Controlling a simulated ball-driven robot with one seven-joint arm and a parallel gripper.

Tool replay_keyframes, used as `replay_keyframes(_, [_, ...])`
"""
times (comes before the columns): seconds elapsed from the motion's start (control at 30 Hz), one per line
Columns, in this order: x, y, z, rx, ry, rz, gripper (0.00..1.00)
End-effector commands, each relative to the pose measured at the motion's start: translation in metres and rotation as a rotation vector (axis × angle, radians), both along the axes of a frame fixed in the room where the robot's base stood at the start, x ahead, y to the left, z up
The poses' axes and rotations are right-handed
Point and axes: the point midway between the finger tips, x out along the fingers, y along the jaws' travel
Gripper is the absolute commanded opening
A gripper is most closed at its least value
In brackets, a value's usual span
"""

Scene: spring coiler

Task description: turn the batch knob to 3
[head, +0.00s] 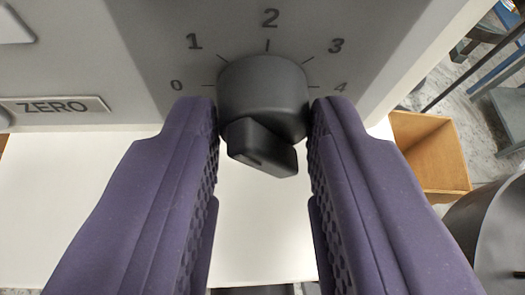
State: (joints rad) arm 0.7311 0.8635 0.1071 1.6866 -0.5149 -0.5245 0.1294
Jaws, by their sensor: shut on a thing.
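The black batch knob (264,82) sticks out of the grey machine panel in the head view, at the top middle. Numbers 0 to 4 and short tick marks arc around its upper side; the 3 (336,45) is at its upper right. The raised grip bar (262,148) on the knob's front slants from upper left to lower right. I cannot tell which number it points at. My gripper (264,110) has purple ribbed fingers, one on each side of the knob, and is shut on it. The fingertips hide parts of the knob's sides.
A plate marked ZERO (54,105) is on the panel at the left, with part of a light button (14,24) above it. A white surface (262,225) lies below. A wooden box (430,155) and a dark rounded object (490,235) are at the right.

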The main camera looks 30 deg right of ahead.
Motion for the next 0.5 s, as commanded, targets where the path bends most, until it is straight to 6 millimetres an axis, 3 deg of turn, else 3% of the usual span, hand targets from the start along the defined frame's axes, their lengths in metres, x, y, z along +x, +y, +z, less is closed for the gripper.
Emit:
replay_keyframes(0.07, [-0.0014, -0.0030, 0.0071, 0.073, -0.017, -0.004, 0.02])
replay_keyframes(0.5, [-0.0023, -0.0070, 0.0054, 0.478, -0.117, -0.004, 0.02])
